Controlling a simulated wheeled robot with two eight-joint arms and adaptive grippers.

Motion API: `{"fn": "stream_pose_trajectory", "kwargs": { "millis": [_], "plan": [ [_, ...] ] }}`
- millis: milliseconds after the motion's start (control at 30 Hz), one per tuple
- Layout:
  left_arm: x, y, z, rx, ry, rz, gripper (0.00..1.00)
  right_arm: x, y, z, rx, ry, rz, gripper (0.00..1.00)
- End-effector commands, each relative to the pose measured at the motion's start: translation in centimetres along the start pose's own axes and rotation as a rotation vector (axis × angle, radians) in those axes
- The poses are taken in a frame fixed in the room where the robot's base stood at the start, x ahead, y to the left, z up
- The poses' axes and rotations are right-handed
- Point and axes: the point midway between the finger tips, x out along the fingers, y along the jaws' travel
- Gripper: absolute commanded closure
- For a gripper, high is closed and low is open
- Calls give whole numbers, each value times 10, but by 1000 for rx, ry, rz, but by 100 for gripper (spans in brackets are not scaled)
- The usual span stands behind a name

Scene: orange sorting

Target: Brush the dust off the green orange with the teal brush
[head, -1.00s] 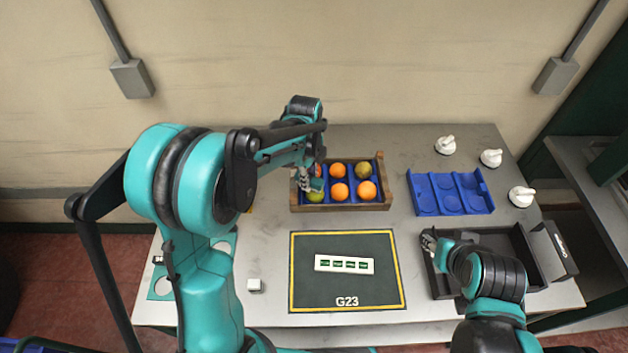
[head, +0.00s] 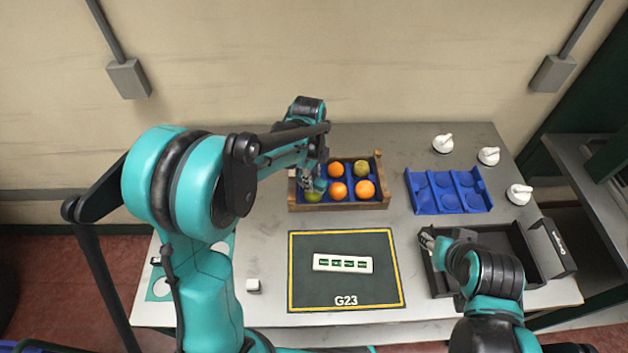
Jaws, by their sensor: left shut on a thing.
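A wooden crate (head: 345,206) with a blue insert holds several oranges. A green orange (head: 313,197) sits in its front-left pocket, partly covered by my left gripper and the brush. A second greenish orange (head: 361,169) is at the back right. My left gripper (head: 309,180) is shut on the teal brush (head: 320,186), holding it right at the front-left green orange. I cannot tell whether the bristles touch it. My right gripper (head: 428,243) is over the left edge of the black tray (head: 510,238); its fingers are too small to read.
An empty blue tray (head: 449,191) lies right of the crate, with white knobbed objects (head: 488,156) beyond it. A dark mat (head: 345,285) bearing a white label strip (head: 342,263) lies in front.

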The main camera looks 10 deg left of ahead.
Motion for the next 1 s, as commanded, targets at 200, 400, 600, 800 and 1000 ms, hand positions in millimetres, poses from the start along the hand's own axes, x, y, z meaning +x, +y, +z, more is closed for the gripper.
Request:
{"fn": "stream_pose_trajectory", "kwargs": {
  "millis": [200,400,600,800,1000],
  "plan": [
    [0,0,14,-2,0,0,100,0,0,0,0,0,0,60],
    [-1,0,17,1,0,0,100,1,0,0,0,0,0,60],
    [0,0,7,2,0,0,100,1,0,1,0,0,0,60],
    [1,0,-5,1,0,0,100,2,0,1,0,0,0,60],
    [1,0,-10,1,0,0,100,2,0,1,0,0,0,60]
  ]
}}
